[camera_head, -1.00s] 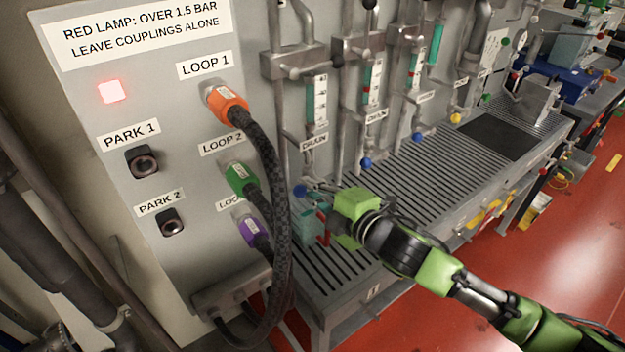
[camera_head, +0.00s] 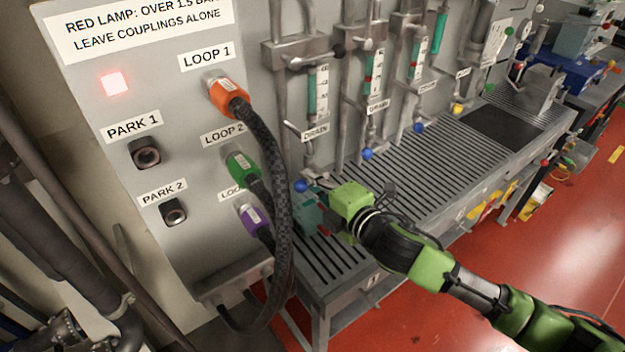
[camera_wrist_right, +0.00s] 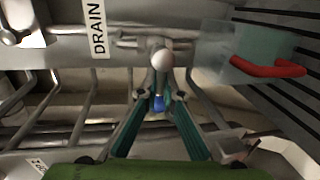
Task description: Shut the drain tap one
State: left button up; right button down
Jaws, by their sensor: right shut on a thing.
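Drain tap one, with a blue round knob (camera_head: 301,186), sits under the leftmost DRAIN label (camera_head: 315,130). My right gripper (camera_wrist_right: 158,98) comes to it from the right, low above the grated bench. In the right wrist view its two green fingers close around the blue knob (camera_wrist_right: 158,103), just below a silver rounded fitting (camera_wrist_right: 162,58). The fingertips are small in the head view, and the handle's exact angle is hard to tell. My left gripper is not in view.
A clear teal jug (camera_wrist_right: 260,48) with a red handle (camera_wrist_right: 268,68) stands close beside the gripper. Hoses with orange (camera_head: 229,97), green (camera_head: 241,166) and purple (camera_head: 252,217) couplings hang left. A red lamp (camera_head: 116,84) is lit. More drain taps line the bench rightward.

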jog(key=c, duration=2.2)
grip_release()
jog(key=shift+s+a+f, duration=0.1)
jog(key=shift+s+a, duration=0.3)
jog(key=shift+a, duration=0.3)
jog(key=shift+s+d, duration=0.15)
jog(key=shift+d, duration=0.2)
jog(key=v, duration=1.1)
jog(key=shift+s+r, duration=0.25)
jog(key=shift+s, duration=0.05)
